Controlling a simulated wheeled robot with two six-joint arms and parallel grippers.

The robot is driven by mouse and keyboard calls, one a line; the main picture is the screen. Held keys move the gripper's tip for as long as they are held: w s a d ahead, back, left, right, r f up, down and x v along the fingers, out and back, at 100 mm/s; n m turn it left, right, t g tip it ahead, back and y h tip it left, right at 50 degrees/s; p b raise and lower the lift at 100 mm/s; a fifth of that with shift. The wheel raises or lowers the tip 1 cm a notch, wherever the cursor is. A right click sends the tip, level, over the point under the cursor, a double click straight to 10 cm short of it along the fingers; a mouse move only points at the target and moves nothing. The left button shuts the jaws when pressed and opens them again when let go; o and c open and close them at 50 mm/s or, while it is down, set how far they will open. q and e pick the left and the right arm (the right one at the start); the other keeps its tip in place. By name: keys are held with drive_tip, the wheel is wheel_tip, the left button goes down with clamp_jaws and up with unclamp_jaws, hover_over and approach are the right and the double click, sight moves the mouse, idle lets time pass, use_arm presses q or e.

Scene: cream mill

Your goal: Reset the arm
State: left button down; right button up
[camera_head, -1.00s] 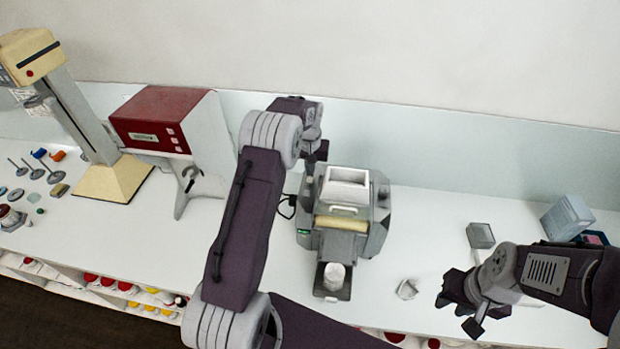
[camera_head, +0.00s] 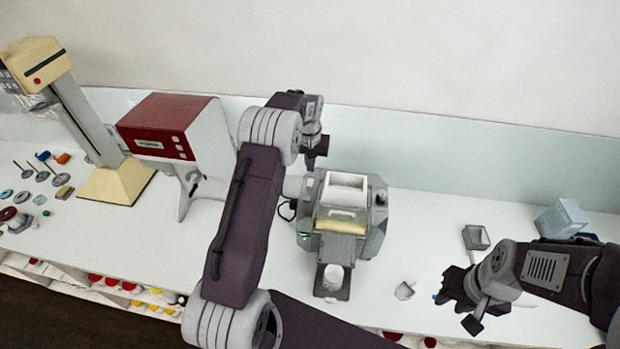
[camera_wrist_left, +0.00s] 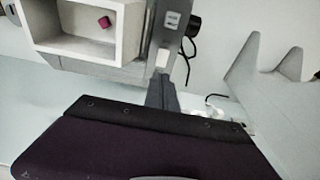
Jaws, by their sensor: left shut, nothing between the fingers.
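My left gripper (camera_head: 316,160) is at the back of the counter, above and slightly left of the grey mill. It is shut and empty, and its shut fingers (camera_wrist_left: 163,92) also show in the left wrist view. The mill (camera_head: 372,232) has a white square hopper (camera_head: 345,181), a cream roller and a dark front tray holding a white jar (camera_head: 333,276). In the left wrist view, a small dark pink block (camera_wrist_left: 104,22) lies inside the white hopper (camera_wrist_left: 128,40). My right gripper (camera_head: 462,305) is over the counter's front right, its fingers apart.
A red and grey machine (camera_head: 166,122) and a cream stand (camera_head: 117,182) are on the left, near several small tools. A grey box (camera_head: 476,238), a blue container (camera_head: 561,218) and a small white cup (camera_head: 404,290) are on the right. Shelves with jars run below the front edge.

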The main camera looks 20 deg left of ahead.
use_arm(q)
wheel_tip(320, 180, up, 2)
drive_tip(key=shift+p, duration=0.55)
drive_tip(key=shift+w+f, duration=0.1)
drive_tip(key=s+d+r+m, duration=0.1)
drive_tip(key=s+d, duration=0.2)
drive_tip(key=s, duration=0.6)
drive_tip(key=s+d+r+m+t, duration=0.1)
drive_tip(key=s+d, duration=0.2)
drive_tip(key=s, duration=0.5)
drive_tip(key=s+d+r+m, duration=0.1)
drive_tip(key=s+d+r, duration=0.15)
drive_tip(key=s, duration=0.65)
wheel_tip(320, 180, down, 27)
drive_tip(key=s+d+g+b, duration=0.1)
drive_tip(key=s+b, duration=0.1)
drive_tip(key=b, duration=2.4)
drive_tip(key=shift+f+g+h, duration=0.15)
drive_tip(key=shift+g+h, duration=0.15)
